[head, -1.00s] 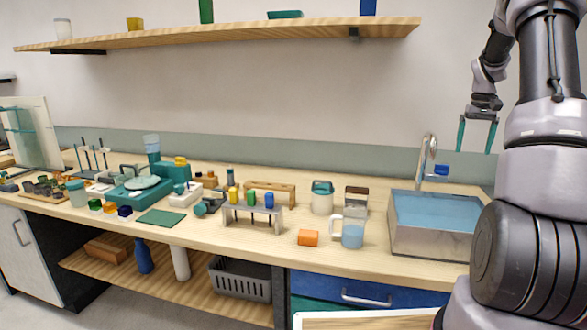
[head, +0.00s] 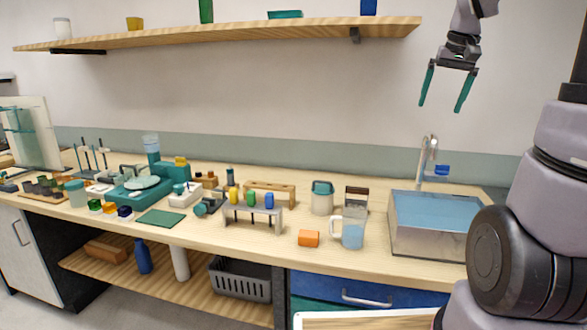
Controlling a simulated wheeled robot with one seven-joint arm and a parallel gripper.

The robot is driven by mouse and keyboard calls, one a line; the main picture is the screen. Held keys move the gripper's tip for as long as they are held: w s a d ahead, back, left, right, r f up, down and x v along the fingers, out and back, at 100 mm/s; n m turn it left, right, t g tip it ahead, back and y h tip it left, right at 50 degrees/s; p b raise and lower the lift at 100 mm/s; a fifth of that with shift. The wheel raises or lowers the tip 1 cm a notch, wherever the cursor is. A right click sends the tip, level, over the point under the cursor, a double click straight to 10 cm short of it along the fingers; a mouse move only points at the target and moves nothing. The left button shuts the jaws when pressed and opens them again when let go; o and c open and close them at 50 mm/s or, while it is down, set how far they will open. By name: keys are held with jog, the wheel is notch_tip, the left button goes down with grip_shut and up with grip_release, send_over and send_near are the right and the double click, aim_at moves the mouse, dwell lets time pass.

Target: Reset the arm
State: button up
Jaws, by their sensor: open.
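My gripper (head: 442,104) hangs in the air in front of the wall, above the faucet and the sink. Its two teal fingers point down and are spread apart with nothing between them. It is clear of the counter and of everything on it. My arm comes in from the right side and top of the head view, and its middle part is out of the picture.
The sink (head: 424,248) with its faucet (head: 428,160) stands at the counter's right end. A mug (head: 352,236), an orange block (head: 308,238) and a rack (head: 254,216) with coloured pieces stand left of it. A wooden shelf (head: 230,36) runs along the wall, left of my gripper.

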jog(key=s+a+t, duration=0.1)
jog(key=s+a, duration=0.4)
jog(key=s, duration=0.4)
jog(key=s+a+t+y, duration=0.1)
jog(key=s+a+t, duration=0.1)
jog(key=s+a, duration=0.4)
jog(key=s, duration=0.2)
jog(key=shift+s+a+m+y, duration=0.3)
jog(key=shift+s, duration=0.1)
